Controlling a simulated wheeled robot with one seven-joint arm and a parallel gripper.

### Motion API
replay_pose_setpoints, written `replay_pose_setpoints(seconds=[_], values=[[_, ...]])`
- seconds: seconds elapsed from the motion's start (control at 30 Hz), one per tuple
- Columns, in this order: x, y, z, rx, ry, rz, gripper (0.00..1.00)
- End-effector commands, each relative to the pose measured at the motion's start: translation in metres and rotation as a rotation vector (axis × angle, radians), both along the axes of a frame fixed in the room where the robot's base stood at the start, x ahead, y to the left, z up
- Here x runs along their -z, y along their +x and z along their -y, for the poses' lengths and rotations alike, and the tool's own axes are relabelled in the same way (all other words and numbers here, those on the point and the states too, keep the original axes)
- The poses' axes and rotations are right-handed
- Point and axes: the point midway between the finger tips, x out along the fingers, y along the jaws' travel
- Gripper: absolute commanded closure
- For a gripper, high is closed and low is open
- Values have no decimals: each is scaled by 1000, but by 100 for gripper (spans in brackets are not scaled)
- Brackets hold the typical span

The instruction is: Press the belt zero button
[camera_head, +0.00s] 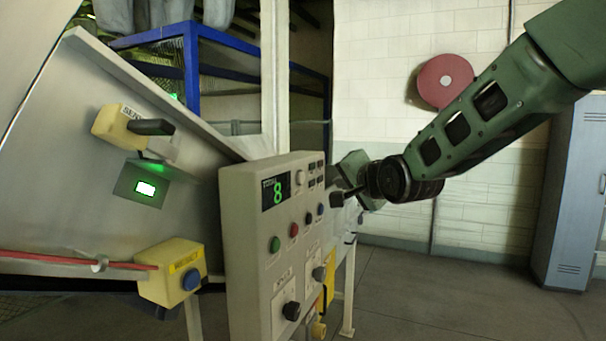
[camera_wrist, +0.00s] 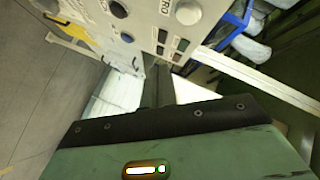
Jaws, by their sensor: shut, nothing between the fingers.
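The control panel (camera_head: 255,270) is a beige box with a dark display showing a green 8. A pale round button (camera_head: 300,177) sits right of the display. In the wrist view a pale grey round button (camera_wrist: 187,12) is at the top edge, beside a label of which "ERO" is readable, on the panel face (camera_wrist: 150,14). I cannot read that label in the head view. My gripper (camera_head: 337,199) is shut and empty, just right of the panel's upper right part. In the wrist view its fingers (camera_wrist: 157,85) point at the panel's edge, below the pale button; contact is unclear.
The panel also carries green (camera_head: 275,244), red (camera_head: 294,230) and blue (camera_head: 320,209) buttons and dark knobs (camera_head: 291,311). A yellow box with a blue button (camera_head: 190,281) and a red cord (camera_head: 75,260) are at left.

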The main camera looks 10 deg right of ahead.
Motion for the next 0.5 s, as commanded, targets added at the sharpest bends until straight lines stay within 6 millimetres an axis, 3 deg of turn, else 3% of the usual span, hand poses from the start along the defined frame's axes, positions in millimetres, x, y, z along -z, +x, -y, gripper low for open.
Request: replay_pose_setpoints(seconds=[0.2, 0.5], values=[[-5, 18, -26, -3, -2, -4, 100], [0, 32, -45, -1, -1, 0, 100]])
